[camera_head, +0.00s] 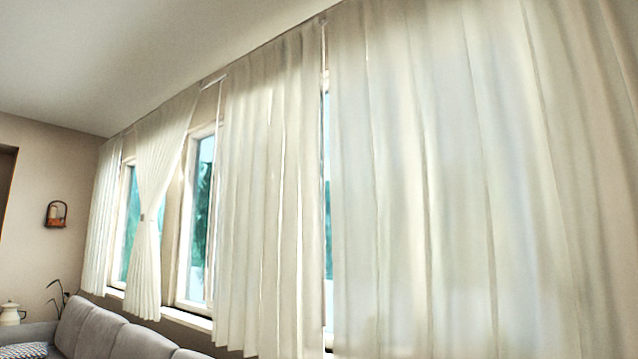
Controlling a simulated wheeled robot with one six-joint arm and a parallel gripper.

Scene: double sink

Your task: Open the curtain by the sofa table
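A wide off-white curtain (450,190) hangs closed over the right part of the window wall, with light coming through it. A second straight-hanging curtain (265,190) is left of it, with a narrow strip of window glass (327,180) showing between them. Farther left, another curtain (150,210) is gathered at its middle, and a narrow curtain panel (103,215) hangs at the far end. Blue-green panes (203,200) show beside the gathered curtain. I cannot make out a sofa table. My gripper is not in view.
A grey sofa (100,325) stands along the wall below the windows at the lower left. A white pot (10,313) is at the left edge near the sofa. A small wall ornament (56,214) hangs on the left wall. The floor is not visible.

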